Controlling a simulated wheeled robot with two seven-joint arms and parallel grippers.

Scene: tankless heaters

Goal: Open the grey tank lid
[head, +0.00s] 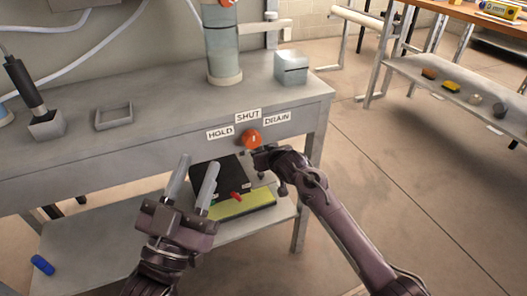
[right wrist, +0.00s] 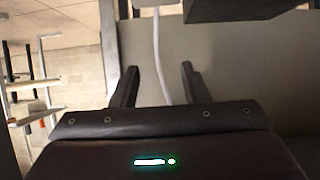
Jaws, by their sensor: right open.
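A small grey box (head: 291,68) with a dark seam below its top stands at the right end of the grey bench. It looks like the tank with its lid shut, though I cannot be sure. My left gripper (head: 197,163) is open and empty in front of the bench, below and left of the box, its two grey fingers pointing up. My right gripper (head: 258,158) is near the bench front, below the box and close to the orange knob. In the right wrist view its two dark fingers (right wrist: 158,80) are apart with nothing clearly between them.
The orange knob (head: 251,139) sits below HOLD, SHUT and DRAIN labels on the bench front (head: 120,165). A vertical cylinder (head: 222,50) stands left of the box. A shallow grey tray (head: 113,116) lies farther left. The floor to the right is open.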

